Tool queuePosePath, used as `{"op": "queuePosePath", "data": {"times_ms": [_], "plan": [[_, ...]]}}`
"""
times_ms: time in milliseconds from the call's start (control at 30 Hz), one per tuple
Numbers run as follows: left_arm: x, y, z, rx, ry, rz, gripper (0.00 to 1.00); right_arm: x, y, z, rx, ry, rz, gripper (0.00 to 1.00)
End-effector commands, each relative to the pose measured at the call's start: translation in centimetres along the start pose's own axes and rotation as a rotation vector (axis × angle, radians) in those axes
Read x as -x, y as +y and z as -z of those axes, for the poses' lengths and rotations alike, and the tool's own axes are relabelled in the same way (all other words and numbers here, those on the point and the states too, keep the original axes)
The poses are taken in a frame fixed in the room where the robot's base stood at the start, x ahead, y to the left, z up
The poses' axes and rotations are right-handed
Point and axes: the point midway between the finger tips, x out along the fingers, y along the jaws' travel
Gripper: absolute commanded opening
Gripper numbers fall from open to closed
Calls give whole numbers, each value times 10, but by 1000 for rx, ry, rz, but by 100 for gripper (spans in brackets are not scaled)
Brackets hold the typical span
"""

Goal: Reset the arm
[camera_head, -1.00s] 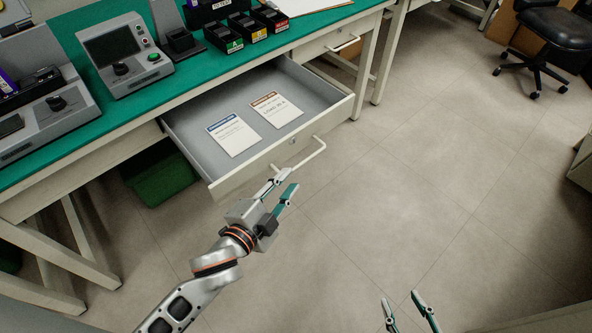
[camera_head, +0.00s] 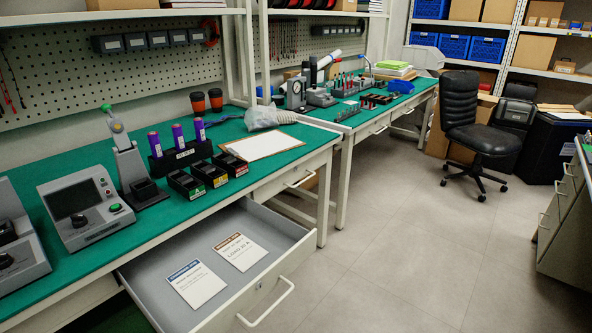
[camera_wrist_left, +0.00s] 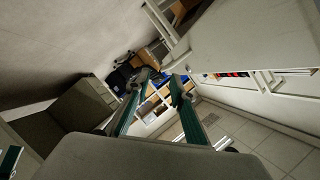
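My left gripper (camera_wrist_left: 160,84) shows only in the left wrist view. Its two green-padded fingers stand apart with nothing between them, and the room shows through the gap. Neither arm is in the head view. My right gripper is not clearly in view; a green and dark piece at the lower left edge of the wrist view cannot be identified. The drawer (camera_head: 290,262) of the green-topped bench stands pulled out. Two printed cards, one blue-headed (camera_head: 196,284) and one brown-headed (camera_head: 241,252), lie flat in it.
The green bench (camera_head: 100,262) carries a grey meter box (camera_head: 85,208), purple cells in a black holder (camera_head: 181,155), small black bins (camera_head: 209,172) and a clipboard (camera_head: 262,145). A black chair (camera_head: 470,125) stands beyond. The floor (camera_head: 430,250) at right is clear.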

Motion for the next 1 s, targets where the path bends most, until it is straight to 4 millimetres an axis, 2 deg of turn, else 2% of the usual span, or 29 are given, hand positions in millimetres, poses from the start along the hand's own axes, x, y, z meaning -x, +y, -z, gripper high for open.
{"op": "queuePosePath", "data": {"times_ms": [33,200,533,567,600,833,1000], "plan": [[15,13,-12,68,-30,-26,23,0,0,0,0,-1,0,40],[71,48,-52,356,-144,-93,23,0,0,0,0,-1,0,40],[163,87,-96,750,-333,-142,23,0,0,0,-1,-1,0,40],[158,76,-89,747,-313,-128,23,3,6,19,6,30,-10,40],[156,66,-83,741,-299,-117,23,5,8,26,5,39,-13,40],[157,41,-67,747,-280,-95,23,17,14,48,-7,55,-24,40],[166,30,-57,764,-293,-96,23,31,15,58,-27,43,-25,40]]}}
